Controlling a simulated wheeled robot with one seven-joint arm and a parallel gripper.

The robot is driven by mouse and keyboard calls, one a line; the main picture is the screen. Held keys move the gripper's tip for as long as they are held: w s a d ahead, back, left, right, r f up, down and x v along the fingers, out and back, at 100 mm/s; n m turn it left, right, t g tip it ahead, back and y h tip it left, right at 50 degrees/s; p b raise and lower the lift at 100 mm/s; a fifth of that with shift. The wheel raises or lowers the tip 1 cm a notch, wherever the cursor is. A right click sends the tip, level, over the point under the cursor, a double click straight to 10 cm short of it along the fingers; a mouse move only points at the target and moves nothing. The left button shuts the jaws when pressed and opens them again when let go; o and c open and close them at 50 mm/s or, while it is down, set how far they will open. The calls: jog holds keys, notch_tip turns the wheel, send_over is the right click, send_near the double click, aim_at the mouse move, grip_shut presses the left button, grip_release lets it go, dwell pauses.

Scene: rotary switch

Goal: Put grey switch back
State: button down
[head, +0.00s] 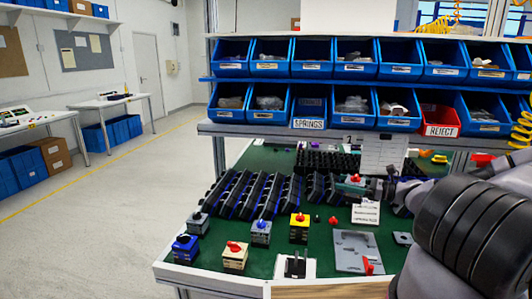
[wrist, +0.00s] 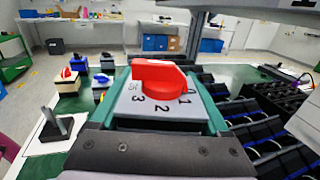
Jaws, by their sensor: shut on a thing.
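The grey switch (wrist: 160,99) is in the wrist view, with a light grey numbered face and a red knob (wrist: 158,75) on top. My gripper (wrist: 165,115) is shut on it, with green finger edges on both sides. The face is turned up and the lower body is hidden behind the gripper. In the head view my gripper (head: 351,187) is above the green table, near the dark slanted bins (head: 265,192), and a small red knob shows there. The held body is too small to make out in that view.
Switches stand at the table's left: grey with black knob (head: 198,224), grey with blue knob (head: 261,232), yellow (head: 299,230), cream (head: 235,257) and blue (head: 185,249). A black post fixture (head: 295,266) and grey plate (head: 352,250) are at the front. Blue bins (head: 270,104) line the shelves.

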aim_at(347, 193)
jog(key=shift+w+a+r+m+t+h, duration=0.1)
jog(key=shift+w+r+m+t+h, duration=0.2)
jog(key=shift+w, duration=0.2)
jog(key=shift+w+a+r+m+t+h, duration=0.15)
jog(key=shift+w+r+t, duration=0.1)
jog(key=shift+w+t, duration=0.2)
jog(key=shift+w+d+r+m+t+h, duration=0.15)
jog(key=shift+w+r+m+t, duration=0.15)
jog(key=shift+w, duration=0.2)
jog(key=shift+a+r, duration=0.1)
jog(key=shift+a, duration=0.05)
jog(key=s+a+r+m+t+h, duration=0.1)
jog(key=s+a+r+t, duration=0.1)
jog(key=a+r, duration=0.2)
jog(key=s+d+f+m+t+h, duration=0.1)
jog(key=f+m+t+h, duration=0.1)
jog(key=m+h, duration=0.1)
jog(key=d+f+m+t+h, duration=0.1)
jog(key=f+m+h, duration=0.2)
jog(key=h, duration=0.2)
jog(key=s+d+f+m+t+h, duration=0.1)
jog(key=f+m+t+h, duration=0.1)
jog(key=h, duration=0.3)
jog(key=shift+s+d+f+m+t, duration=0.15)
jog(key=shift+s+d+m+t, duration=0.2)
jog(key=shift+m, duration=0.4)
jog(key=shift+s+d+f+h, duration=0.15)
jog(key=shift+s+f+h, duration=0.05)
jog(key=shift+f+h, duration=0.2)
jog(key=shift+r, duration=0.1)
